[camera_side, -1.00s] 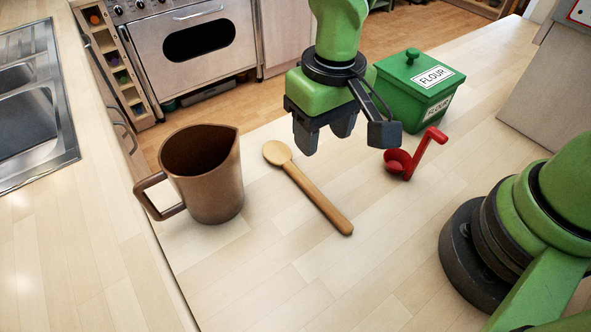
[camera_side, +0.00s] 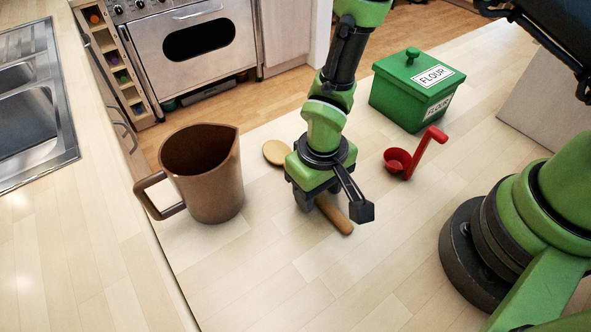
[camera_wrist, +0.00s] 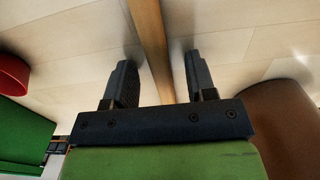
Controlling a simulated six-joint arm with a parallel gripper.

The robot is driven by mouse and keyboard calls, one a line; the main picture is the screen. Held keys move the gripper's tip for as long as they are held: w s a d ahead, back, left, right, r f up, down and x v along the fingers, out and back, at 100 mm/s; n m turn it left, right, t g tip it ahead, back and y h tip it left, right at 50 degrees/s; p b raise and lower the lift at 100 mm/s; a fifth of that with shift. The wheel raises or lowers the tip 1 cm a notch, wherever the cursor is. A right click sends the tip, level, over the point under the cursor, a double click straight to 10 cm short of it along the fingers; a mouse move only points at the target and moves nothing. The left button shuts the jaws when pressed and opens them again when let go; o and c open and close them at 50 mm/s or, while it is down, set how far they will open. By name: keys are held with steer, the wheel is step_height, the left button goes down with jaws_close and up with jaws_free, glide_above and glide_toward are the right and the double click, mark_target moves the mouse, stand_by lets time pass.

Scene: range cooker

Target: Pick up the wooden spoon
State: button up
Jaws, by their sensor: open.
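The wooden spoon (camera_side: 277,152) lies on the light wooden counter, its bowl toward the back and its handle toward the front right. My gripper (camera_side: 318,206) is low over the handle and hides its middle part in the side view. In the wrist view, my gripper (camera_wrist: 160,82) is open, and the spoon's handle (camera_wrist: 150,45) runs between the two fingers, with a gap on each side. I cannot tell whether the fingertips touch the counter.
A brown jug (camera_side: 207,177) stands to the left of the spoon. A red scoop (camera_side: 404,160) and a green flour tin (camera_side: 414,92) stand to the right and back right. The counter (camera_side: 260,270) in front is clear.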

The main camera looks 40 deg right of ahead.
jaws_close()
stand_by(0.3)
